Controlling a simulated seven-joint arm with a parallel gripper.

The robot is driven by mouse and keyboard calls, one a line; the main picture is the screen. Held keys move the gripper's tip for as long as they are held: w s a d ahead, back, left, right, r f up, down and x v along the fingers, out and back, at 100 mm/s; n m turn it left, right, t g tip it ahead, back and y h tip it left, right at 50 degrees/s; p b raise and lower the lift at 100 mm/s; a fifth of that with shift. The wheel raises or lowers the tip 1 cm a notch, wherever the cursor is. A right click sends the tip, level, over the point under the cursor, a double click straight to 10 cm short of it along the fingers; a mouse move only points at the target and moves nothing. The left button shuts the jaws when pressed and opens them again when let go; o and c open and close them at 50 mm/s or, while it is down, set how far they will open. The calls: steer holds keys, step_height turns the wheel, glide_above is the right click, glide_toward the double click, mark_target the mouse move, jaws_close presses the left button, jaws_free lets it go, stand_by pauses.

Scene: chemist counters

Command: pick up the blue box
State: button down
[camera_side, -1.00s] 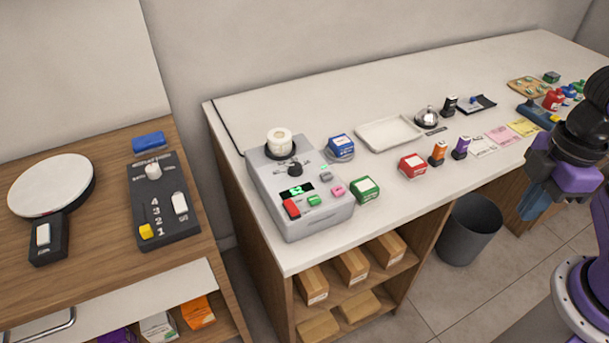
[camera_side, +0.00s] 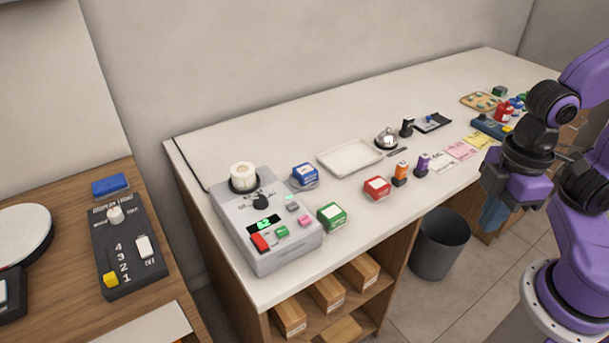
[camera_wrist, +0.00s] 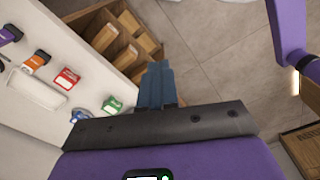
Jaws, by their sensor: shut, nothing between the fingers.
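The blue box (camera_side: 304,174) has a white label on top. It stands on the white counter between the grey machine and the white tray, on or against a small round grey base. In the wrist view a blue and white thing (camera_wrist: 78,115) shows at the lower left, partly cut off by my gripper body. My gripper (camera_side: 491,222) hangs in front of the counter at the right, well away from the blue box. Its blue fingers (camera_wrist: 154,80) are closed together and empty in the wrist view.
A red box (camera_side: 376,188) and a green box (camera_side: 331,216) stand near the blue box. The grey machine (camera_side: 268,222) is on its left, the white tray (camera_side: 349,158) on its right. A bell (camera_side: 387,138) and orange and purple bottles stand farther right. A bin (camera_side: 440,244) is on the floor.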

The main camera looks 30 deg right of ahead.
steer(key=c, duration=1.8)
jaws_free()
steer(key=o, duration=1.5)
